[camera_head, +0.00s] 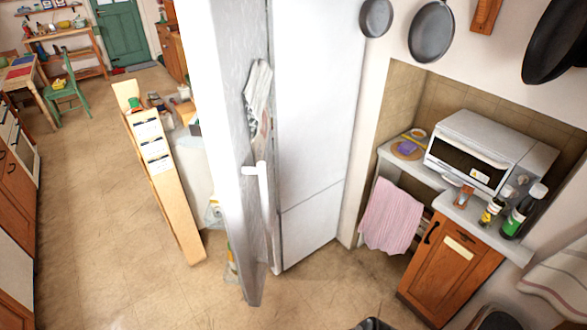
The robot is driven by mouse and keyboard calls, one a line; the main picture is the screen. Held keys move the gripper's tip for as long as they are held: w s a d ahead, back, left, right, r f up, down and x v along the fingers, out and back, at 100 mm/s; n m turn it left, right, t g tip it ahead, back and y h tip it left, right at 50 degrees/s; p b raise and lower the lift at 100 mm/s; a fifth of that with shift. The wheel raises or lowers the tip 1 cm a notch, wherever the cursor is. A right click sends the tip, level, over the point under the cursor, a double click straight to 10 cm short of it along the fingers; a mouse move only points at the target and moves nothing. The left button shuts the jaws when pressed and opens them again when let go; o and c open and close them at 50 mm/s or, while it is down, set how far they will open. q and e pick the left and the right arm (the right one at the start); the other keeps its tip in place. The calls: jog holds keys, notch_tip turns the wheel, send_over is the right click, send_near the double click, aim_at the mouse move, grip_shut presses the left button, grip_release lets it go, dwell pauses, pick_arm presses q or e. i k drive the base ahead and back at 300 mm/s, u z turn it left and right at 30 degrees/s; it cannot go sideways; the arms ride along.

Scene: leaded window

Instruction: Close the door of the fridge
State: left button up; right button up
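The fridge (312,105) is a tall white unit in the middle of the head view, with a horizontal seam low on its face. A tall pale grey door panel (228,130) with a white bar handle (264,200) stands out from it towards me, seen nearly edge-on. It looks open. Several items, including a bottle (231,262), show at its left side, partly hidden by the panel. I can make out neither gripper clearly. Dark shapes cut by the bottom edge are too cropped to identify.
A pale wooden unit (160,170) stands left of the door. Open tiled floor (95,230) lies on the left. On the right are a counter with a white oven (480,150), bottles (522,212), a pink towel (392,215) and a wooden cabinet (447,265). Pans (432,32) hang above.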

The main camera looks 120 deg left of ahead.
aim_at(223, 42)
jog(key=u, duration=3.95)
